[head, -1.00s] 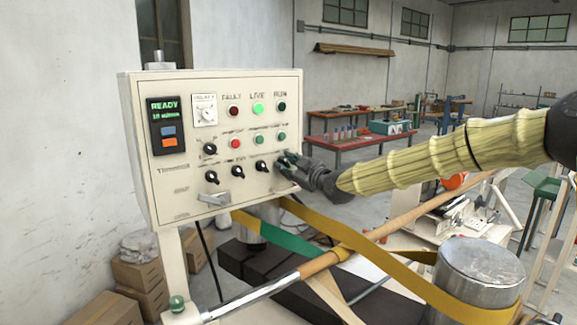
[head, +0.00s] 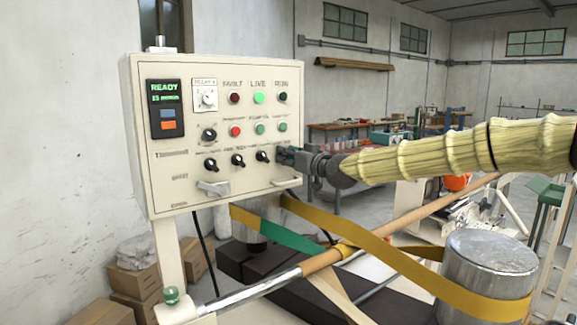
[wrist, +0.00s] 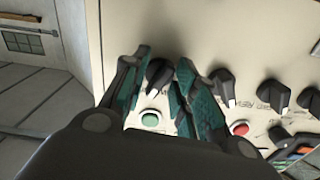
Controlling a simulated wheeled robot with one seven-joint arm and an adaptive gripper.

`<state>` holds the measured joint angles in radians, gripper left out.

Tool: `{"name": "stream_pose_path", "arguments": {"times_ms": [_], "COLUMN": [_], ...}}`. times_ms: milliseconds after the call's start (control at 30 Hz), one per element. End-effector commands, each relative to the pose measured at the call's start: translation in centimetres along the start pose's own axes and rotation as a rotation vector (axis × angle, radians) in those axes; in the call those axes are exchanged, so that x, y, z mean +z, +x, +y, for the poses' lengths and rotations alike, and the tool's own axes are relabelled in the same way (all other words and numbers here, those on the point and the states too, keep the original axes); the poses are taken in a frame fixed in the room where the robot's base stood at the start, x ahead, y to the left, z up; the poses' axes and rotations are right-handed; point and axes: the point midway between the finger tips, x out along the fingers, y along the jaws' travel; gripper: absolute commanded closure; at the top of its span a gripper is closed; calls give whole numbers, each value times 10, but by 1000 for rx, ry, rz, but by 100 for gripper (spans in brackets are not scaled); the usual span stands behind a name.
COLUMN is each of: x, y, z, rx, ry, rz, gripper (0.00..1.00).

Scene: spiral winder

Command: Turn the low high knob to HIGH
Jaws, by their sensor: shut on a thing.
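The cream control panel (head: 170,185) carries a row of black pointer knobs along its lower part. My gripper (head: 284,156) is at the right end of this row, shut on the rightmost knob, which it hides in the head view. In the wrist view this black knob (wrist: 158,74) with its pale pointer mark sits between the two teal-padded fingers (wrist: 164,66). The neighbouring knob (wrist: 222,86) is just beside the right finger. The small labels around the knobs are too blurred to read, so I cannot tell the held knob's setting.
A green button (wrist: 149,118) and a red button (wrist: 240,128) are close to my fingers. A metal handle (head: 213,188) sticks out low on the panel. Yellow belt (head: 375,252), wooden pole (head: 385,228) and a metal drum (head: 488,270) lie below my arm.

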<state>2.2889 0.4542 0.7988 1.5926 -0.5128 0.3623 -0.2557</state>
Motion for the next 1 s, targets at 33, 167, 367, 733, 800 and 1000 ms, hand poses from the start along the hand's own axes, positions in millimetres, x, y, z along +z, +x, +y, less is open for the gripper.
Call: {"name": "stream_pose_path", "arguments": {"times_ms": [33,167,367,733,800,1000], "x": [-1,-2,-2,-3,-3,-4], "y": [0,-1,-1,-1,-1,-1], "z": [2,3,3,3,3,3], "rx": [2,3,2,2,2,2], "ry": [42,159,315,484,498,516], "rz": [10,10,9,7,7,7], "gripper": [95,95,96,96,96,96]}}
